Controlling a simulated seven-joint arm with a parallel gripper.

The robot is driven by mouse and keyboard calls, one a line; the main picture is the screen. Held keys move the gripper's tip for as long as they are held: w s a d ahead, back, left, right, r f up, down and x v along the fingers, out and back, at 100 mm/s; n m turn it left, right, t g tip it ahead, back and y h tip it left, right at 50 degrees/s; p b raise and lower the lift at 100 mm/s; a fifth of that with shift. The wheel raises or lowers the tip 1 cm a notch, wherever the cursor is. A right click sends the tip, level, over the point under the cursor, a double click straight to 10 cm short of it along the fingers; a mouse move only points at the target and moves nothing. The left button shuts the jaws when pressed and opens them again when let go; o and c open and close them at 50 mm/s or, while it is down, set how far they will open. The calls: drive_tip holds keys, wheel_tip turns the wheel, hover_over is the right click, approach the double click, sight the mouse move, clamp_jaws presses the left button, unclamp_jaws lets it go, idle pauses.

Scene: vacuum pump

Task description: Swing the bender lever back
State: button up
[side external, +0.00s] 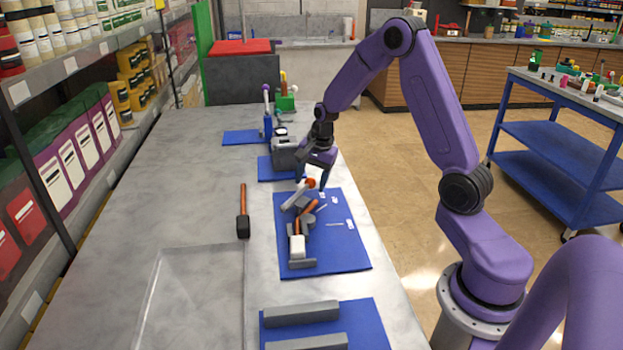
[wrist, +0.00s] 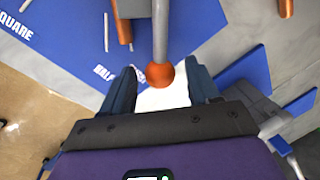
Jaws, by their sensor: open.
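The bender (side external: 301,262) stands on a blue mat (side external: 345,258) on the bench, with copper-coloured parts and a white block. Its grey lever (side external: 294,197) slants up to an orange ball knob (side external: 310,183). In the wrist view the grey lever rod (wrist: 160,30) runs down from the top edge to the orange knob (wrist: 160,74). My gripper (side external: 311,185) is open at the knob. In the wrist view its two fingers (wrist: 161,88) stand apart, one on each side of the knob, with gaps visible. I cannot tell how deep the knob sits between them.
A dark-headed hammer (side external: 243,225) with a wooden handle lies left of the mat. Grey bars (side external: 300,313) lie on a nearer blue mat. A grey device (side external: 284,153) stands behind my gripper. Loose small parts lie right of the bender. The left bench top is mostly clear.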

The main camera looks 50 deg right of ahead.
clamp_jaws()
drive_tip(key=shift+w, duration=0.1)
drive_tip(key=shift+w+a+n, duration=0.3)
drive_tip(key=shift+w+n, duration=0.2)
drive_tip(key=shift+w, duration=0.05)
drive_tip(key=shift+w+a+n, duration=0.25)
drive_tip(key=shift+w+n, duration=0.25)
drive_tip(key=w+a+n, duration=0.1)
drive_tip(key=w+a+n+y, duration=0.1)
drive_tip(key=w+n, duration=0.1)
drive_tip(key=shift+a+g, duration=0.1)
drive_tip(key=shift+g, duration=0.2)
drive_tip(key=shift+w+a+n, duration=0.45)
drive_tip(key=shift+a+n, duration=0.25)
drive_tip(key=shift+n, duration=0.05)
drive_tip(key=shift+w+a+n, duration=0.45)
drive_tip(key=shift+a+n, duration=0.2)
drive_tip(key=shift+n, duration=0.1)
drive_tip(key=shift+a, duration=0.1)
unclamp_jaws()
